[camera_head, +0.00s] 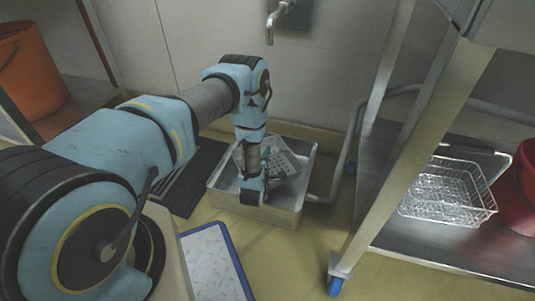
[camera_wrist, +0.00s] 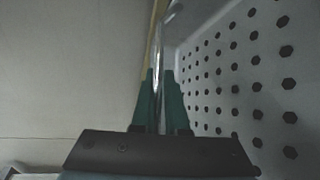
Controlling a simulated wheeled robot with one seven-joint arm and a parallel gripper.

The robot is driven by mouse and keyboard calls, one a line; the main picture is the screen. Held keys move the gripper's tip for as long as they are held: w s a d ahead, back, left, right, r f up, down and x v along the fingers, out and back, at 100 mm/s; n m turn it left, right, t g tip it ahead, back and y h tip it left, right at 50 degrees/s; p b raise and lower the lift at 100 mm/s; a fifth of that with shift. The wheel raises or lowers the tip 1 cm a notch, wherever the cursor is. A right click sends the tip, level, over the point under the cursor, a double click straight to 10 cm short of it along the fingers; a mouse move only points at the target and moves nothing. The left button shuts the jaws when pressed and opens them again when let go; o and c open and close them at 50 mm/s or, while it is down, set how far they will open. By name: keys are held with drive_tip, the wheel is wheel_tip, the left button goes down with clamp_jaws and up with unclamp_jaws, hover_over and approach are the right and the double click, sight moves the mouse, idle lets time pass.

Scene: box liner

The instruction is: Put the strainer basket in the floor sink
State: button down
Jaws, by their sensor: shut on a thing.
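The strainer basket (camera_head: 284,166) is pale grey with holes. In the head view it is tilted, at the back of the floor sink, partly behind my arm. The floor sink (camera_head: 282,216) is a square metal box on the floor. My gripper (camera_head: 266,154) is over the sink at the basket's left edge. In the wrist view my gripper's green fingers (camera_wrist: 160,88) are shut on the thin rim of the basket, whose perforated wall (camera_wrist: 235,80) fills the right side. I cannot tell whether the basket touches the sink's bottom.
A tap (camera_head: 276,18) juts from the wall above the sink. A pipe (camera_head: 345,165) runs to its right side. A metal shelf at right holds a wire basket (camera_head: 447,196) and red bucket (camera_head: 524,190). A dark mat (camera_head: 190,182) and blue-edged tray (camera_head: 214,262) lie left.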

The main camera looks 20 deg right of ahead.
drive_tip(key=shift+f, duration=0.4)
drive_tip(key=c, duration=0.9)
unclamp_jaws()
drive_tip(key=shift+r, duration=0.15)
drive_tip(key=shift+r, duration=0.35)
drive_tip(key=p+v, duration=0.2)
drive_tip(key=v, duration=0.4)
drive_tip(key=p+v, duration=0.2)
drive_tip(key=v, duration=0.4)
drive_tip(key=shift+r+p, duration=0.25)
drive_tip(key=shift+p, duration=0.15)
